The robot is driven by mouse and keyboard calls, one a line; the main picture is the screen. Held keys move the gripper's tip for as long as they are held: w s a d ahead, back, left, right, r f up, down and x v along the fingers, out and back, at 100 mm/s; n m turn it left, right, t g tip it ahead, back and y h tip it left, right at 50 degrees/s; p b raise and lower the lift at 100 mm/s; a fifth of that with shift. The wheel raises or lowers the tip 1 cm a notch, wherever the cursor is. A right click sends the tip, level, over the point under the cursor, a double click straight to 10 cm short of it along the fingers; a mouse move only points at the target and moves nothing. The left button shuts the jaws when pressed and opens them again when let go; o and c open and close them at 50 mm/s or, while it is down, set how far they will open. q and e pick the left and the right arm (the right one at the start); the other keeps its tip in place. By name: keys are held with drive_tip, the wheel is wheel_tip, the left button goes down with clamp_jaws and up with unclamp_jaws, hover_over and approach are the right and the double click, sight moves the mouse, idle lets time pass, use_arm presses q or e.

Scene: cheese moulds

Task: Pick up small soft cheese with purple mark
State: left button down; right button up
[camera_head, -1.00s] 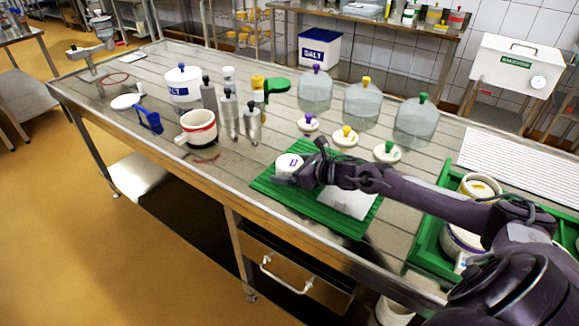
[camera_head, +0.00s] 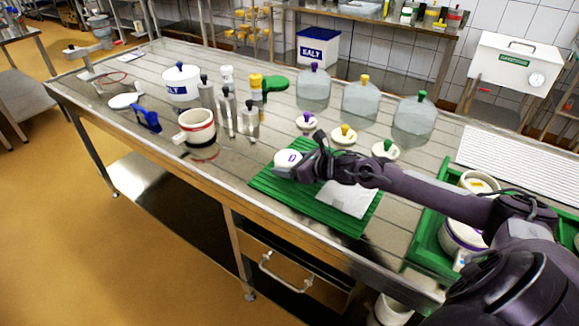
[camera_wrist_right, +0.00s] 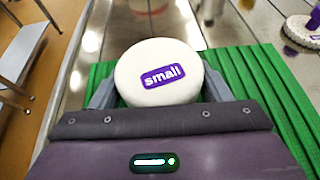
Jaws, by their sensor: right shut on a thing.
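The small soft cheese (camera_head: 287,161) is a white round with a purple mark on top, over the left part of the green mat (camera_head: 268,186). In the right wrist view the cheese (camera_wrist_right: 160,72) shows a purple label reading "small". My right gripper (camera_head: 297,165) is shut on the cheese, with one finger on each side of it. In the right wrist view the fingers of the gripper (camera_wrist_right: 160,92) flank the cheese. Whether the cheese touches the mat is hard to tell. My left gripper is not in view.
A white sheet (camera_head: 347,198) lies on the mat. Behind stand knobbed lids with purple (camera_head: 306,121), yellow (camera_head: 344,134) and green (camera_head: 385,150) knobs, and clear domes (camera_head: 361,102). A green crate (camera_head: 428,240) with moulds stands at right. A white pot (camera_head: 198,127) stands at left.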

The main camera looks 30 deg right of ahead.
sight(290, 158)
wheel_tip(290, 158, up, 19)
drive_tip(key=b, duration=0.2)
idle(0.5)
drive_tip(key=s+a+f+m+h, duration=0.1)
drive_tip(key=s+a+f, duration=0.1)
drive_tip(key=a, duration=0.5)
drive_tip(key=s+a+f+m+h, duration=0.1)
drive_tip(key=a+f, duration=0.1)
drive_tip(key=a, duration=0.6)
drive_tip(key=s+a+r+m+t+h, duration=0.1)
drive_tip(key=s+a+r+h, duration=0.1)
drive_tip(key=s+a, duration=0.3)
drive_tip(key=shift+s+r+m, duration=0.4)
drive_tip(key=shift+s+r, duration=0.2)
drive_tip(key=shift+r, duration=0.15)
drive_tip(key=shift+d, duration=0.1)
